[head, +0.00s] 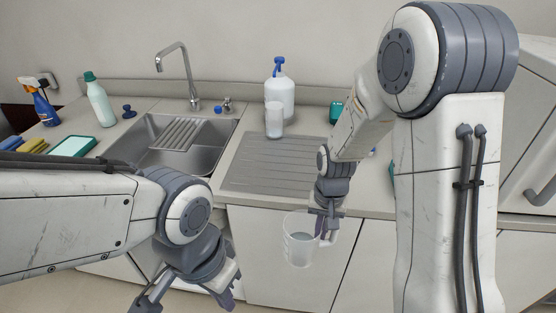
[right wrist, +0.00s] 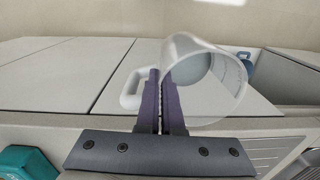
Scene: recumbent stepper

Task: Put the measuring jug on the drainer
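The clear measuring jug (head: 298,246) hangs roughly upright in front of the counter's front edge, below worktop height. My right gripper (head: 326,212) is shut on the jug near its handle (right wrist: 131,92). In the right wrist view, the fingers (right wrist: 160,98) are close together between the handle's outer part and the jug's body (right wrist: 222,85). The drainer (head: 265,168) is the grey ridged board right of the sink, behind the jug; my right arm covers part of its right side. My left gripper (head: 188,300) is open and empty at the lower left, before the cabinets.
The sink (head: 205,160) with a slatted rack (head: 180,133) and tap (head: 188,75) lies left of the drainer. A translucent cup (head: 274,122) stands at the drainer's back edge, before a white pump bottle (head: 287,98). The drainer's visible middle is clear.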

